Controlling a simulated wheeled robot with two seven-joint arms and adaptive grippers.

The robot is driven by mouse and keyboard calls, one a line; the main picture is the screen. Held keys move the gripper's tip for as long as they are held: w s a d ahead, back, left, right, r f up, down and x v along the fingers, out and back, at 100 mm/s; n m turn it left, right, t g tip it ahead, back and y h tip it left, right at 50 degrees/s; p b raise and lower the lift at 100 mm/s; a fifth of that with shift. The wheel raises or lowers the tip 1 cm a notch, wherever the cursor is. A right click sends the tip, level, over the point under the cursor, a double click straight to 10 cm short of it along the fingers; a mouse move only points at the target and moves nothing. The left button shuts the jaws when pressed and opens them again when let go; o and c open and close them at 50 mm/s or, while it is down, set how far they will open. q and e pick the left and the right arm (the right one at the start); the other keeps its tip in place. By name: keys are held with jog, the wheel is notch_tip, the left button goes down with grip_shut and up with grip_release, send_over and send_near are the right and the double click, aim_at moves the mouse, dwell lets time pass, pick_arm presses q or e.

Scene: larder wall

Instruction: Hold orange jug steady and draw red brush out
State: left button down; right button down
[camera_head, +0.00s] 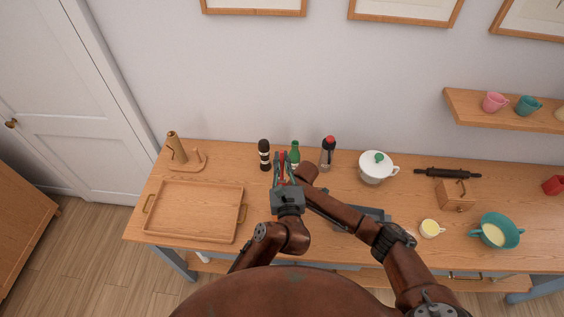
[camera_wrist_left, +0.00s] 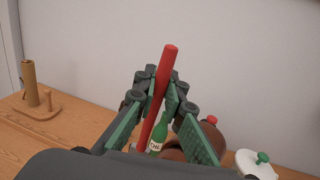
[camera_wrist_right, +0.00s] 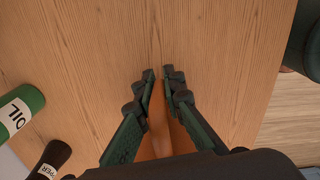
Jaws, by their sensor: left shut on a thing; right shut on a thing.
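My left gripper (camera_head: 285,180) is shut on the red brush (camera_head: 282,158), which also shows clearly between its fingers in the left wrist view (camera_wrist_left: 168,62). The brush stands nearly upright, slightly tilted, with its lower end hidden. My right gripper (camera_wrist_right: 163,78) is low over the table in the right wrist view, shut on a narrow orange-brown thing (camera_wrist_right: 158,130), which seems to be the orange jug. The jug's body is hidden in the head view behind my grippers and arms. I cannot tell whether the brush's lower end is still inside the jug.
A green oil bottle (camera_head: 295,148), a dark pepper bottle (camera_head: 264,150) and a red-capped bottle (camera_head: 328,150) stand close behind my grippers. An empty wooden tray (camera_head: 240,216) lies to the left. A white pot (camera_head: 374,171) stands to the right.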

jog(key=c, duration=2)
grip_release()
jog(key=shift+o, duration=0.2)
